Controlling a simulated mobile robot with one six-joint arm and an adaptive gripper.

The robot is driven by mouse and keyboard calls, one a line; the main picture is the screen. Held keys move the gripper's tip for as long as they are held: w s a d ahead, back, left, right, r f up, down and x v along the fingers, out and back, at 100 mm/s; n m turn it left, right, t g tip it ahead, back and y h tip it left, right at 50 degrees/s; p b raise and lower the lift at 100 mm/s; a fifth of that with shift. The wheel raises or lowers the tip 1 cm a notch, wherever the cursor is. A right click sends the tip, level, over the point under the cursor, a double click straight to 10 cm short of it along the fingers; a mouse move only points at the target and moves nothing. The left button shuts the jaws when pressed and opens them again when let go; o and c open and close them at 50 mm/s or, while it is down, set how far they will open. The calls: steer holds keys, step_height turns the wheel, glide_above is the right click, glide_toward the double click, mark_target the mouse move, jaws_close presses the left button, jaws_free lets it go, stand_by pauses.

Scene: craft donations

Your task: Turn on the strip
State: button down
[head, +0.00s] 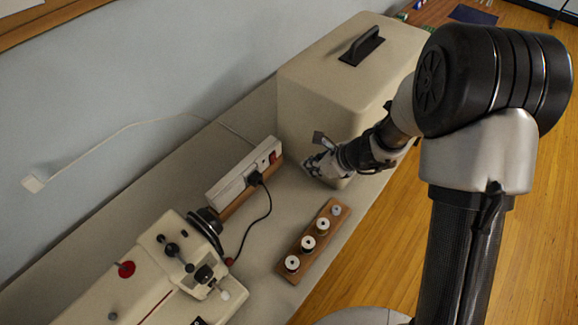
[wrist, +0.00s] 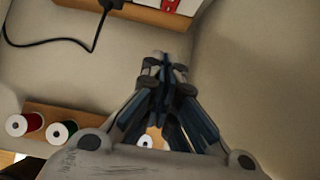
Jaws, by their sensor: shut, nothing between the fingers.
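The white power strip (head: 232,184) lies on a wooden base on the bench along the wall. Its red switch (head: 273,157) is at the end nearest the beige case. A black plug sits in the strip. In the wrist view, the strip (wrist: 186,6) and its red switch (wrist: 169,5) are cut off by the top edge. Whether the switch is on or off is too small to tell. My gripper (head: 308,164) is shut and empty, to the right of the switch end and in front of the case. In the wrist view, its closed fingertips (wrist: 161,58) point toward the strip, apart from it.
A large beige case (head: 320,105) with a black handle stands close behind my gripper. A wooden spool rack (head: 318,243) lies at the bench's front edge. A sewing machine (head: 150,265) stands at left. The plug's black cord (head: 268,215) loops across the bench.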

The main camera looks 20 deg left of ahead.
mark_target(274, 158)
steer(key=b+x, duration=0.3)
steer(key=x, duration=0.7)
steer(key=shift+a+f, duration=0.1)
steer(key=shift+f, duration=0.1)
steer(key=shift+w+a+r, duration=0.1)
steer(key=shift+w+a, duration=0.2)
steer(key=shift+a, duration=0.3)
steer(key=shift+w+a, duration=0.25)
steer(key=shift+a, duration=0.3)
steer(key=shift+w+a, duration=0.25)
steer(key=shift+a, duration=0.35)
steer(key=shift+w+a+f+b, duration=0.15)
steer(key=shift+a+f+b, duration=0.2)
steer(key=shift+b, duration=0.15)
steer(key=shift+r, duration=0.2)
